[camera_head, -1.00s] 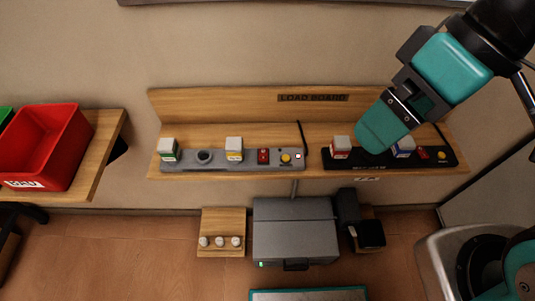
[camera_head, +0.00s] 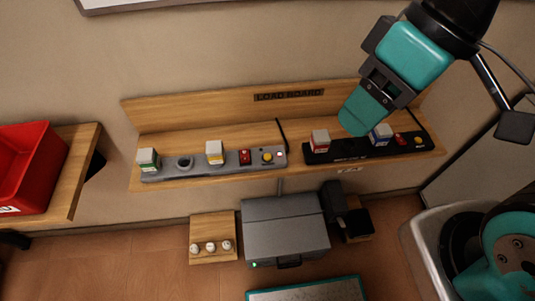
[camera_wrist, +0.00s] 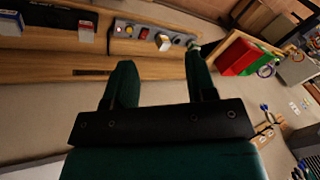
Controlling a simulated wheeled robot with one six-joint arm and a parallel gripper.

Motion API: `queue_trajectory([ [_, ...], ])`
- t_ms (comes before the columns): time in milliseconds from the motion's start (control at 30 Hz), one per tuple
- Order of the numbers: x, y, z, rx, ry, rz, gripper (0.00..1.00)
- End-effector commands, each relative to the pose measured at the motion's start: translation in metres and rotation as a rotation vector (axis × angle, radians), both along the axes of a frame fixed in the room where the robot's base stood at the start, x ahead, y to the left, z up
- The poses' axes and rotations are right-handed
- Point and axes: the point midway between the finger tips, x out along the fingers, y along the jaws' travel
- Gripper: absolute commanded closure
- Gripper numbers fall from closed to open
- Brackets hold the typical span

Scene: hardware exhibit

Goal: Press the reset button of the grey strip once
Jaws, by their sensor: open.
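The grey strip (camera_head: 200,167) lies on the wooden load board's shelf, left of the black strip (camera_head: 345,154). Its yellow round button (camera_head: 267,157) is near the right end, beside a red switch (camera_head: 245,157); the button also shows in the wrist view (camera_wrist: 129,30). A small pale light (camera_head: 280,154) sits at that end. White plugs with green (camera_head: 148,160) and yellow (camera_head: 215,153) bands stand on it, with an empty round socket (camera_head: 185,163) between. My gripper (camera_head: 355,122) is open and empty, in front of the black strip in the head view. Its fingers are apart in the wrist view (camera_wrist: 160,58).
The black strip carries red (camera_head: 319,141) and blue (camera_head: 381,134) plugs, a red switch (camera_head: 401,139) and another yellow button (camera_head: 418,143). A grey box (camera_head: 285,225) stands below the board. A red bin (camera_head: 25,165) is at left. A cable (camera_head: 282,130) hangs behind the grey strip's right end.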

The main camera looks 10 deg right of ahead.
Motion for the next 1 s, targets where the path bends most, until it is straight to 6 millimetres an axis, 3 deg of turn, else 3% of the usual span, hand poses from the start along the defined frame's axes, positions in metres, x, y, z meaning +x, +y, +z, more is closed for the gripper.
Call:
queue_trajectory([
  [33, 0.0, 0.0, 0.0, 0.0, 0.0, 0.0, 0.6],
  [200, 0.0, 0.0, 0.0, 0.0, 0.0, 0.0, 0.99],
  [1000, 0.0, 0.0, 0.0, 0.0, 0.0, 0.0, 1.0],
])
